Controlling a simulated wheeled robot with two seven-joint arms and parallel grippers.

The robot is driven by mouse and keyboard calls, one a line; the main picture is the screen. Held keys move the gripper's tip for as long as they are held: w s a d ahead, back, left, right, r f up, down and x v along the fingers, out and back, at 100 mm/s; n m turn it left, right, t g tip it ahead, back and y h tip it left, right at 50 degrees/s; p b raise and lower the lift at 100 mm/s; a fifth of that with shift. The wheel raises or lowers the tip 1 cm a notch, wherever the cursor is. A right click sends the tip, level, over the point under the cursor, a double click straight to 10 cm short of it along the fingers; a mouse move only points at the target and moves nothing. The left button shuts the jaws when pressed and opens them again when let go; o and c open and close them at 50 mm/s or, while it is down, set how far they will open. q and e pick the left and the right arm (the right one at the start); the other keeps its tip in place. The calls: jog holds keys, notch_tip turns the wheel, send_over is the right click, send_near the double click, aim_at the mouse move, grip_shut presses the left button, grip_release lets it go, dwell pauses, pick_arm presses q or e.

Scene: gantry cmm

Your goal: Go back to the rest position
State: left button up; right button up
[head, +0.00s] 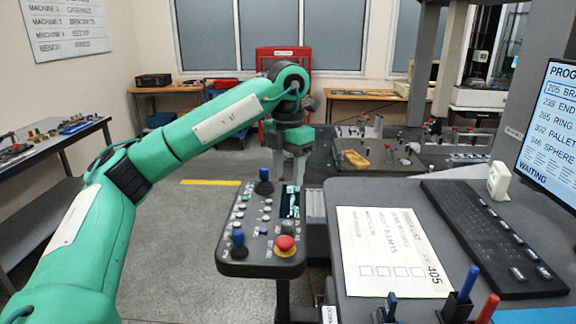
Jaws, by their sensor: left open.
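My left arm comes in from the left, green with white panels, raised and bent over the floor. Its wrist points down. My left gripper (290,176) hangs just behind the far edge of the control panel (246,256), above and apart from its blue joystick. Its grey fingers are small in the picture and partly hidden by the panel's top; it is open, with nothing seen in it. My right arm and right gripper are not in view.
The control panel carries a red emergency button (285,244). The desk at right holds a printed sheet (391,252), a keyboard (492,238) and a monitor (552,135). Behind stands a dark machine table (430,180) with fixtures. A workbench (50,140) is at left. Floor between is clear.

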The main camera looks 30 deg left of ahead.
pick_arm(q)
jog(key=shift+r, duration=0.3)
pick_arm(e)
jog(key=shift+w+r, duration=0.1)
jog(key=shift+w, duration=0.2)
